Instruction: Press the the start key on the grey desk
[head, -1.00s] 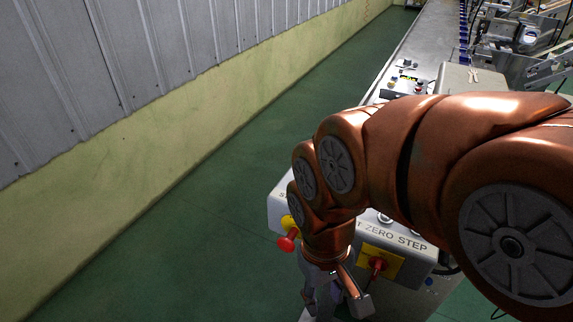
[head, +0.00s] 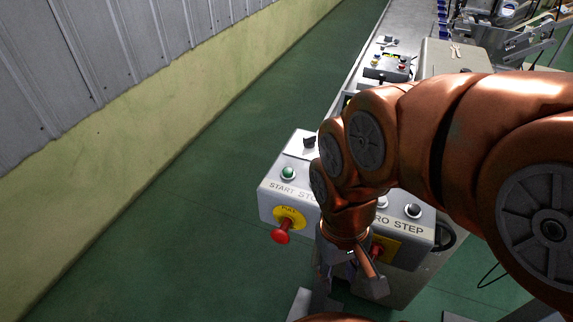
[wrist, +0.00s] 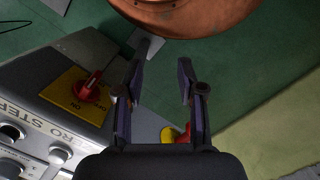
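The grey desk (head: 268,205) is a sloped control box in the middle of the head view. The start key, a round green button (head: 288,173), sits on its left end above the printed word START. My gripper (head: 350,284) hangs in front of the desk's front face, below and right of the green button. In the wrist view, my gripper's two fingers (wrist: 160,72) stand apart with nothing between them. My arm hides the middle of the desk top. I cannot make out the green button in the wrist view.
A red push knob (head: 281,236) sticks out of the desk's front below the green button. A red rotary switch on a yellow plate (wrist: 82,95) is left of my fingers. Other knobs line the desk's right side. Green floor (head: 190,240) is clear at left.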

